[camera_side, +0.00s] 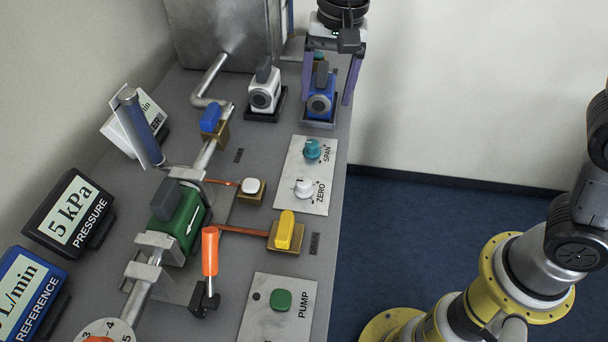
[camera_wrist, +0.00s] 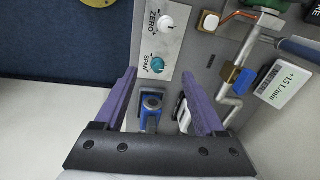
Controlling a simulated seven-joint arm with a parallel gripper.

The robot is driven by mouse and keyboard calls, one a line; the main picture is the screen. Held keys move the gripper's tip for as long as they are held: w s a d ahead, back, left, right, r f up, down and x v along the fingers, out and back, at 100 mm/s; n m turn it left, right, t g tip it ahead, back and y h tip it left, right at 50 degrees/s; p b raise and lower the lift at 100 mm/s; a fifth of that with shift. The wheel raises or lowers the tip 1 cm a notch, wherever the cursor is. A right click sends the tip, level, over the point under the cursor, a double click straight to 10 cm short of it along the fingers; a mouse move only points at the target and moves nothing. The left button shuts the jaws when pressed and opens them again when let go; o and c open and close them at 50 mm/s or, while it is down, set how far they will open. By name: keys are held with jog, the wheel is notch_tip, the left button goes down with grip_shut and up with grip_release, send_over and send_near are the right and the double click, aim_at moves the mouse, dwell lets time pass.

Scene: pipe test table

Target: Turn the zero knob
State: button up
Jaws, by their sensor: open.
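The zero knob (camera_side: 304,187) is a small white knob on a light panel labelled ZERO and SPAN, near the table's right edge in the side view. It also shows near the top of the wrist view (camera_wrist: 166,22). The teal span knob (camera_side: 312,149) sits on the same panel, beyond the zero knob. My gripper (camera_side: 325,95), with purple fingers, is at the far end of the table, over a blue device (camera_side: 321,98). In the wrist view its fingers (camera_wrist: 160,85) are spread wide, with the blue device (camera_wrist: 151,105) showing between them. It is apart from the zero knob.
A white device (camera_side: 264,92) stands left of the blue one. A white button (camera_side: 250,186) and a yellow-handled valve (camera_side: 285,230) are near the panel. The pump panel (camera_side: 276,318) is in front. Pipework (camera_side: 205,160) runs along the left.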

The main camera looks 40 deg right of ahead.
jog(key=n+g, duration=0.1)
send_over(304, 181)
notch_tip(304, 181, down, 6)
jog(key=shift+h, duration=0.3)
notch_tip(304, 181, down, 14)
jog(key=shift+r, duration=0.1)
jog(key=shift+c, duration=0.2)
grip_shut()
